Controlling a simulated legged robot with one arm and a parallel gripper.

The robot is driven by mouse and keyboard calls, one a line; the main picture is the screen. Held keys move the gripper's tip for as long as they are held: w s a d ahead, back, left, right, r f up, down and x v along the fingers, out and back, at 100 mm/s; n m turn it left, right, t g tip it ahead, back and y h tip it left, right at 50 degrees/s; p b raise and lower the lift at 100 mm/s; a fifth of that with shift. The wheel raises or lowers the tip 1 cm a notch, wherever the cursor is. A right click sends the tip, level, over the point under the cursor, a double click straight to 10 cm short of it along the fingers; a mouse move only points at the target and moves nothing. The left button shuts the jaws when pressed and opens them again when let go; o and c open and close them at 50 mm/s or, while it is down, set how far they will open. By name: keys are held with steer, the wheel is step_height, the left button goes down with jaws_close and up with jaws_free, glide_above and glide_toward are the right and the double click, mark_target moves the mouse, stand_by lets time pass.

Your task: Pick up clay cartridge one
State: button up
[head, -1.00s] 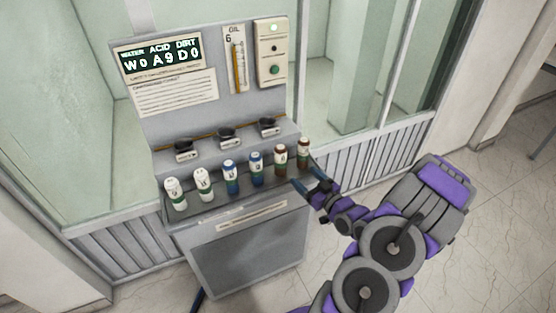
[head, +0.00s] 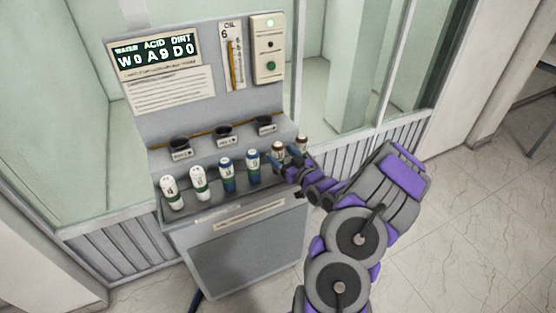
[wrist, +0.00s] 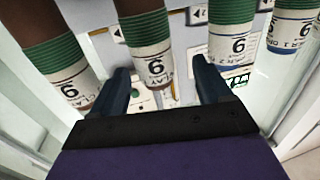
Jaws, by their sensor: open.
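Two brown cartridges with white bands stand at the right end of the row on the machine's shelf. The left one (head: 278,147) is at my gripper (head: 283,158); the other (head: 302,142) stands just right of it. In the wrist view, which looks upside down, my gripper (wrist: 160,70) is open. Its dark fingers lie either side of a brown cartridge (wrist: 150,60) with a green band and a white label reading "CLAY" and a 6- or 9-like figure. I cannot read its number surely or tell contact. The other brown cartridge (wrist: 62,70) is outside the left finger.
Two blue cartridges (head: 253,168) (head: 228,176) and two white ones (head: 199,183) (head: 171,192) stand left on the shelf. Several black sockets (head: 223,132) sit behind, below a panel with a display (head: 155,54) and an oil gauge (head: 233,60). Open floor (head: 450,230) lies at right.

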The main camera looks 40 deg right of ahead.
steer(key=shift+w+d+f+b, duration=0.1)
steer(key=shift+w+d+b, duration=0.1)
steer(key=shift+w, duration=0.5)
steer(key=shift+w+d+f+b, duration=0.1)
steer(key=shift+w+b, duration=0.15)
steer(key=shift+w, duration=0.5)
steer(key=shift+w+d+f+b, duration=0.1)
steer(key=shift+w+d+b, duration=0.1)
steer(key=shift+w, duration=0.5)
steer(key=shift+w+r, duration=0.15)
steer(key=shift+w, duration=0.5)
steer(key=shift+c, duration=0.3)
steer(key=c, duration=1.1)
steer(key=shift+c, duration=0.2)
